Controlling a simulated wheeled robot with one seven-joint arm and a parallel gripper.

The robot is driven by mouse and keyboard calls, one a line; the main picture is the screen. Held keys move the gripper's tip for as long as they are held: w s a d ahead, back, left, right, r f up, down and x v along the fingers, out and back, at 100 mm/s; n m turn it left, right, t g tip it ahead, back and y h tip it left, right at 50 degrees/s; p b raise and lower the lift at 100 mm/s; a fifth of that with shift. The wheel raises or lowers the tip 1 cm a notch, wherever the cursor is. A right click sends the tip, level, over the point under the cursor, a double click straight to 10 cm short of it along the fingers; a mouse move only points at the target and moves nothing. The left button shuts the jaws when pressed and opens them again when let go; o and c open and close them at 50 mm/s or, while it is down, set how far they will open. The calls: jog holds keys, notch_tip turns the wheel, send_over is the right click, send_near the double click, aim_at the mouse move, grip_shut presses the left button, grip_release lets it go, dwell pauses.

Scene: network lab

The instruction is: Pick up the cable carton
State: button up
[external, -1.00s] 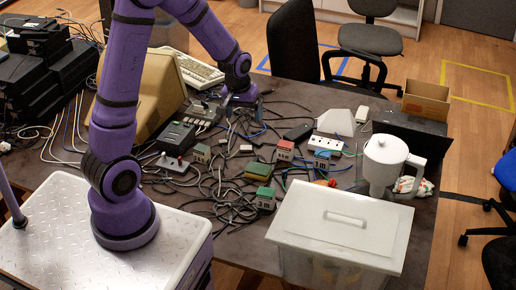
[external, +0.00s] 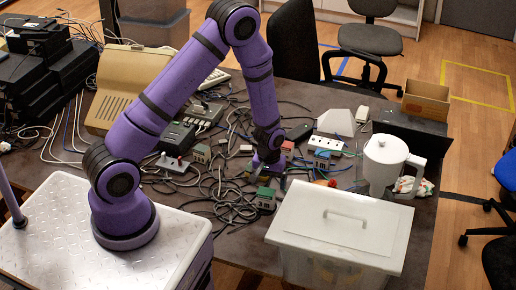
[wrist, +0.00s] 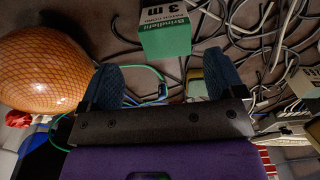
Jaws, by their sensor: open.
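A green-and-white carton marked "3 m" (wrist: 165,35) shows upper middle in the wrist view, just beyond the gap between my fingertips. It appears to be the green-topped carton (external: 265,198) in the external view, in front of my gripper (external: 267,175). My gripper is low over the table. In the wrist view its two dark blue fingers (wrist: 163,82) are apart with no carton between them. A yellowish block (wrist: 195,88) is partly hidden by the right finger.
A lidded clear bin (external: 340,222) and a white jug (external: 385,165) stand right. An orange patterned rounded thing (wrist: 45,70) is close left of my fingers.

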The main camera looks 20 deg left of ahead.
aim_at(266, 192)
notch_tip(266, 192, down, 2)
jog(key=shift+f, duration=0.1)
jog(key=f, duration=0.3)
jog(key=shift+s+a+f, duration=0.15)
jog(key=shift+a+f, duration=0.25)
jog(key=shift+f, duration=0.65)
jog(key=c, duration=1.1)
